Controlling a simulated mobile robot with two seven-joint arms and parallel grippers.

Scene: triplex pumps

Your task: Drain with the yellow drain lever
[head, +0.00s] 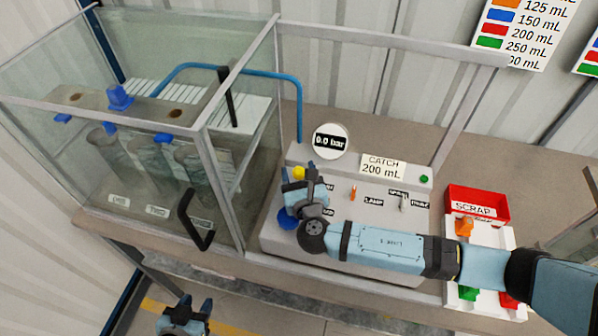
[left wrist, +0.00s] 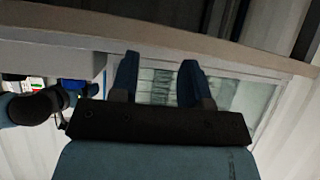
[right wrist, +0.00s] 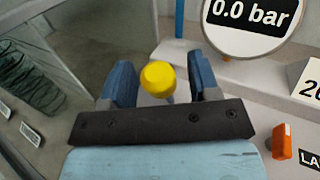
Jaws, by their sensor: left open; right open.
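The yellow drain lever (head: 299,173) stands at the left end of the grey control panel (head: 345,245). In the right wrist view its round yellow knob (right wrist: 158,79) sits between the open fingers of my right gripper (right wrist: 160,88), with a gap visible on both sides. In the head view the right gripper (head: 298,174) is at the lever, and my arm hides part of the panel. My left gripper (head: 190,306) is low in front of the bench, open and empty; the left wrist view shows its two fingers (left wrist: 158,80) below the bench edge.
A round gauge (head: 330,141) reads 0.0 bar and a sign (head: 383,167) reads CATCH 200 mL. An orange switch (head: 353,193) stands right of the lever. The glass enclosure (head: 205,135) with a black handle (head: 193,222) is at left. A red scrap bin (head: 478,203) is at right.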

